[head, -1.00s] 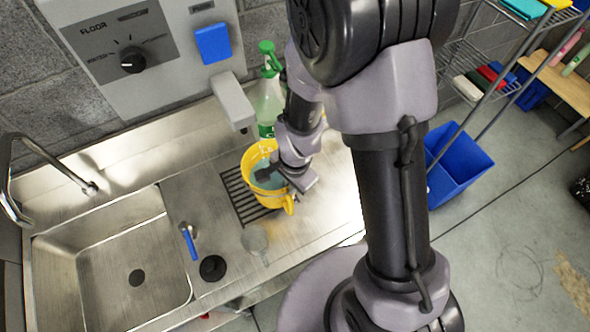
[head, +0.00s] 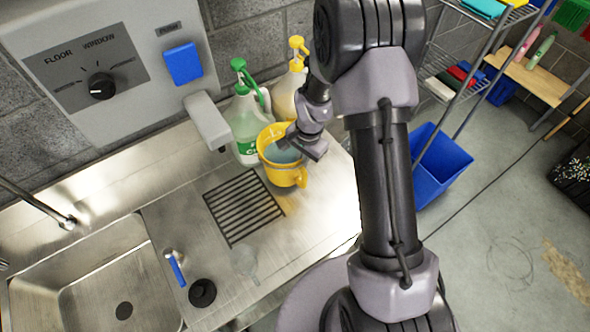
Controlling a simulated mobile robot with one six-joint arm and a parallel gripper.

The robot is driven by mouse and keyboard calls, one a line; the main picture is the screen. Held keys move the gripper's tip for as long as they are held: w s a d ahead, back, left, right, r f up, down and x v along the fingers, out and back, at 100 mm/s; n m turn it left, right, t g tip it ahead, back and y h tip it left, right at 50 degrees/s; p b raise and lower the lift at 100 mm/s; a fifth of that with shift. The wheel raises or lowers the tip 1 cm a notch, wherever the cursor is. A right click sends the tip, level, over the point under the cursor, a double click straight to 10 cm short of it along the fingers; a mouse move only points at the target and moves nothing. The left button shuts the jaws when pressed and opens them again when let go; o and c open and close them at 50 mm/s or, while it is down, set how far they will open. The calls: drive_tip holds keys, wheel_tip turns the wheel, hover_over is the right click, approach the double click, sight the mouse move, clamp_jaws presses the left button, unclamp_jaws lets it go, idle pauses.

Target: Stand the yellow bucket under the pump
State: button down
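The yellow bucket (head: 287,176) is upright with bluish liquid inside, in front of two pump-top jugs and off the right end of the drain grate. I cannot tell whether the bucket's base touches the counter.
A wall dispenser (head: 98,85) with a FLOOR/WINDOW dial and a grey spout (head: 207,122) overhangs the back. The drain grate (head: 243,207) is bare. A blue bin (head: 440,165) stands right.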

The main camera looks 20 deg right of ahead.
wheel_tip(320, 180, down, 3)
drive_tip(key=shift+w+f, duration=0.1)
drive_tip(key=shift+f, duration=0.1)
drive_tip(key=shift+b, duration=0.35)
drive_tip(key=shift+f, duration=0.15)
drive_tip(key=c, duration=1.6)
unclamp_jaws()
drive_tip(key=shift+c, duration=0.2)
